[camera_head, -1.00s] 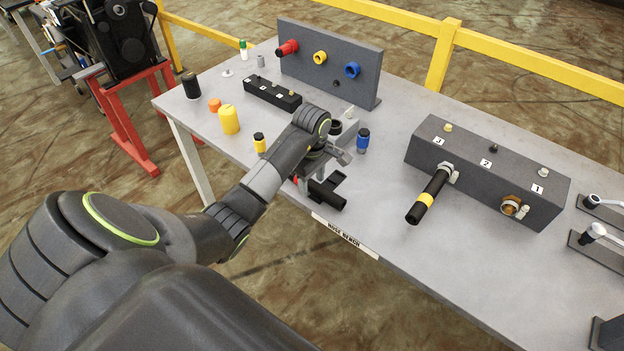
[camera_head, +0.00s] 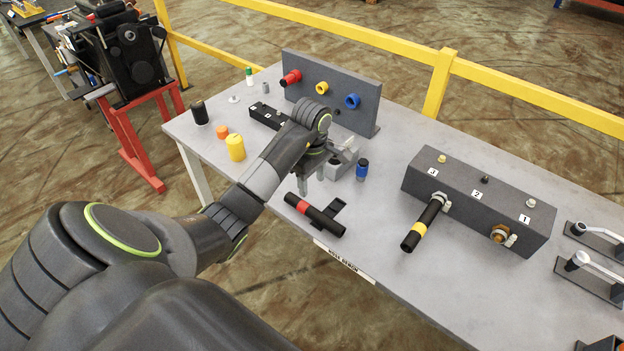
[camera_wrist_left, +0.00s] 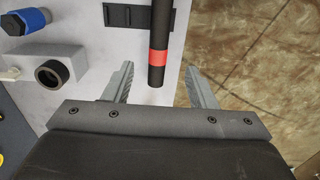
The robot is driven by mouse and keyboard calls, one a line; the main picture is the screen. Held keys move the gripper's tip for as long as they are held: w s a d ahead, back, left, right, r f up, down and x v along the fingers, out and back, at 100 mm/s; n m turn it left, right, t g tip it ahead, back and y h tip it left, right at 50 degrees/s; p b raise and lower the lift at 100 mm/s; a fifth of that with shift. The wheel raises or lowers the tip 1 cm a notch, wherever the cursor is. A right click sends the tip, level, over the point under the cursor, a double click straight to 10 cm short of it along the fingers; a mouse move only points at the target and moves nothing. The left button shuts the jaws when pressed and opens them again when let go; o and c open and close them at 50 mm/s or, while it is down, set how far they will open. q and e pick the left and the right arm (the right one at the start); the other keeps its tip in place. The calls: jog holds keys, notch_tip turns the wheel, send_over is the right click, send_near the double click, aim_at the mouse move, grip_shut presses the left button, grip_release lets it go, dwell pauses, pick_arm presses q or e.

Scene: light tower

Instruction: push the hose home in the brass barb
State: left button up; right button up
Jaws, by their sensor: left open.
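A black hose with a red band (camera_head: 328,222) lies on the table near its front edge, across a flat black rest (camera_head: 341,206). The brass barb (camera_head: 499,234) sticks out of the front of the dark manifold block under label 1, with a grey clamp beside it. My left gripper (camera_head: 304,184) is open and empty, behind the hose's red-banded end. In the left wrist view the open fingers (camera_wrist_left: 159,70) stand either side of the line of the hose (camera_wrist_left: 160,55), whose banded end points between them. My right gripper is not in view.
A hose with a yellow band (camera_head: 419,230) sits on the manifold (camera_head: 470,190) under label 3. The table between hose and manifold is clear.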

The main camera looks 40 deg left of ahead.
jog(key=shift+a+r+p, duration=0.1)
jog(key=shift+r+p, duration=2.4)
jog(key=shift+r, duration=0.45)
